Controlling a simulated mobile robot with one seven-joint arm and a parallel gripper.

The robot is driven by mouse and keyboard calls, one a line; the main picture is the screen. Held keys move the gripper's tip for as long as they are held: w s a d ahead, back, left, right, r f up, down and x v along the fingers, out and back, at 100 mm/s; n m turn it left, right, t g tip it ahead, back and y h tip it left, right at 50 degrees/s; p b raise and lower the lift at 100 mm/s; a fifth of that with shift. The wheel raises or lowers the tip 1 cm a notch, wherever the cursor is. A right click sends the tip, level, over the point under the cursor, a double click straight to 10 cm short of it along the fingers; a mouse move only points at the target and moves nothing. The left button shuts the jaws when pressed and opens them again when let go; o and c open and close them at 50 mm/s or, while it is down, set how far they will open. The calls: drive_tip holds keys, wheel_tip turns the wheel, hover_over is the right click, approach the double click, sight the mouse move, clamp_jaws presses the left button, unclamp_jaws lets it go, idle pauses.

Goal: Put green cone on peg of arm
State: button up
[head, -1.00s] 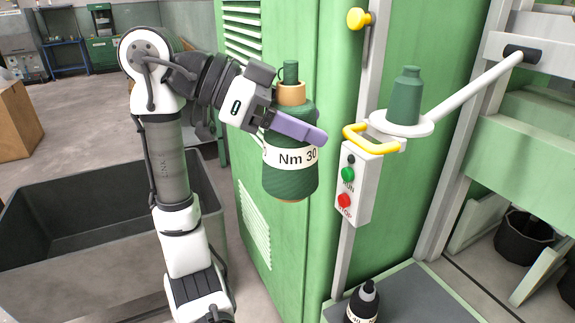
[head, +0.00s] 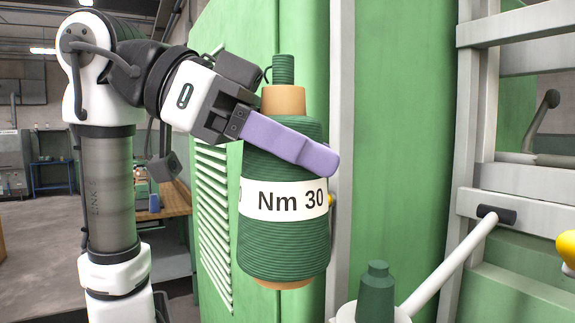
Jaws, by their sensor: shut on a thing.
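The green cone (head: 283,240) is wound with dark green thread and has a white "Nm 30" label. It hangs nearly upright in the air, with a tan core end showing at top and bottom and a narrow green piece above. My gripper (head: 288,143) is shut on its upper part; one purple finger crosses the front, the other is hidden. The white arm (head: 452,262) slopes down to a white disc (head: 402,318) cut by the bottom edge. A stepped dark green peg (head: 376,294) stands on the disc, below and right of the cone, apart from it.
A green machine cabinet (head: 398,130) with a louvred side (head: 210,215) stands close behind the cone. A grey ladder-like frame (head: 478,120) is at right, with a yellow knob (head: 567,250) at the edge. A wooden bench (head: 168,205) is farther back at left.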

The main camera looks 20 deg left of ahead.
drive_tip(key=shift+d+r, duration=0.15)
drive_tip(key=shift+w+d+f, duration=0.5)
drive_tip(key=shift+w+d, duration=3.95)
drive_tip(key=shift+w, duration=0.05)
drive_tip(key=shift+f+b, duration=1.5)
drive_tip(key=shift+f, duration=3.05)
drive_tip(key=o, duration=1.3)
drive_tip(key=shift+o, duration=0.2)
drive_tip(key=shift+a, duration=0.1)
